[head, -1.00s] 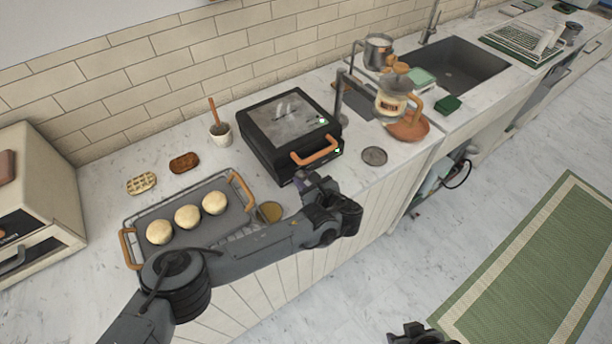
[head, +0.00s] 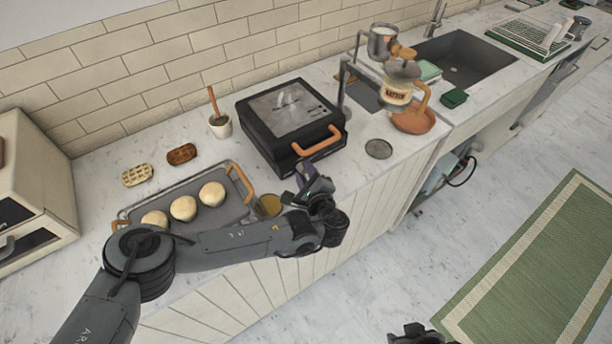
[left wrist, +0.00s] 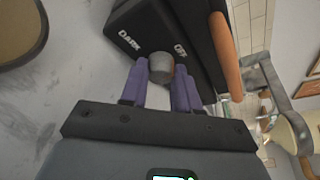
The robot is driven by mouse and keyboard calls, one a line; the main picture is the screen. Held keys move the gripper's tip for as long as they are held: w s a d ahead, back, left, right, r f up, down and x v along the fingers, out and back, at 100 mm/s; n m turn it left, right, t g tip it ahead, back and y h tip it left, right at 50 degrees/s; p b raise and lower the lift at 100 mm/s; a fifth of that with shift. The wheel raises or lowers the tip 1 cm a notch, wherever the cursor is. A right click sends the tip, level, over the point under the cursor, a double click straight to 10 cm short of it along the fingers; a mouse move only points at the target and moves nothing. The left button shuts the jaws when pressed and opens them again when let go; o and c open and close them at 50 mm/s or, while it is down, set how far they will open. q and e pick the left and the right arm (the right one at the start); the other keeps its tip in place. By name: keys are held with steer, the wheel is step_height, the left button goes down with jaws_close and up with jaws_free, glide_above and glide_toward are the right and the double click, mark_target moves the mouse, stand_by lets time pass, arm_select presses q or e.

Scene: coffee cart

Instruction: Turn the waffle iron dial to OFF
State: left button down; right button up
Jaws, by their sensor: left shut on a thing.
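The waffle iron (head: 285,115) is a black box with an orange-brown handle (head: 317,145), standing on the counter in the head view. In the left wrist view its front (left wrist: 150,30) carries the words DARK and OFF, with a grey round dial (left wrist: 161,68) beside them. My left gripper (left wrist: 161,85) is shut on the dial, with one purple finger on each side. The dial's pointer mark cannot be made out. In the head view my left gripper (head: 306,175) is at the iron's front and hides the dial. Part of my right gripper (head: 420,335) shows at the bottom edge, its fingers unclear.
A tray (head: 225,218) with several round buns lies left of the gripper, next to a small amber cup (head: 270,205). A white cup (head: 220,128) stands behind left.

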stand_by(0.6)
arm_select(q)
steer(key=c, duration=0.8)
jaws_free()
steer(key=v, duration=1)
steer(key=shift+s+p, duration=0.4)
